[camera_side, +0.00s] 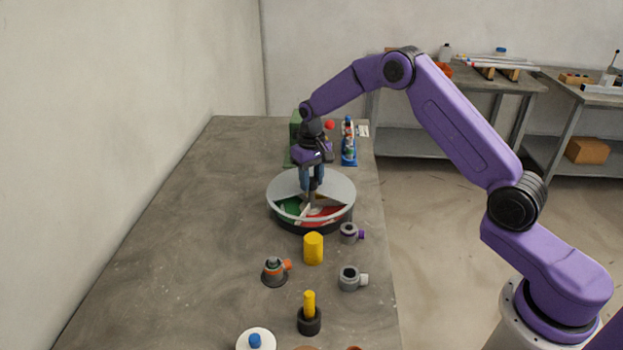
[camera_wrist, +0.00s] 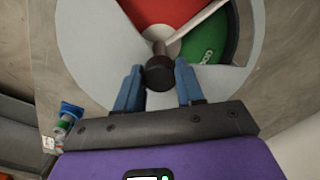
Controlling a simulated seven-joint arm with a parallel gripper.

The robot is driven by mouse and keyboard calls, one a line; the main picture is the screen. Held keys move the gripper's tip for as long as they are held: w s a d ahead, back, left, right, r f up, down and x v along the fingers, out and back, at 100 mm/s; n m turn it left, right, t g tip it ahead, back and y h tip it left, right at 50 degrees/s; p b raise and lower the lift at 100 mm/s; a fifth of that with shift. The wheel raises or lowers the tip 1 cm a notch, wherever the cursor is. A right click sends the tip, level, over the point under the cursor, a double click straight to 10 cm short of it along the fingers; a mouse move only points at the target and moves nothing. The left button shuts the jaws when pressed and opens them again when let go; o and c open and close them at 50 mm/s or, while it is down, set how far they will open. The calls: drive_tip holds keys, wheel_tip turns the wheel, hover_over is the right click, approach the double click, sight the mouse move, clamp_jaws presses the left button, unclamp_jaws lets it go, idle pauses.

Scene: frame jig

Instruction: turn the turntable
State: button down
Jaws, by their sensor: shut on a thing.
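The turntable (camera_side: 340,186) is a round grey disc on a dark base, standing on the bench. Its cut-out shows red, green and white sections below, parted by light dividers. In the wrist view, the grey disc (camera_wrist: 85,50) fills the upper middle, with a red section (camera_wrist: 160,10) and a green section (camera_wrist: 207,42) showing. My gripper (camera_side: 312,186) points down over the turntable's middle. Its blue fingers are shut on a dark round knob (camera_wrist: 158,73) at the turntable's centre. In the side view my fingers mostly hide the knob.
A yellow cylinder (camera_side: 313,248), grey fittings (camera_side: 349,279) and an orange-tipped part (camera_side: 274,270) stand in front of the turntable. A blue bottle-like item (camera_side: 348,142) and a green box (camera_side: 295,130) stand behind it. The bench's left side is clear.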

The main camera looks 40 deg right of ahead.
drive_tip(key=m, duration=0.4)
drive_tip(key=shift+m, duration=1.8)
drive_tip(key=c, duration=0.7)
unclamp_jaws()
wheel_tip(320, 180, up, 18)
drive_tip(key=shift+f, duration=0.25)
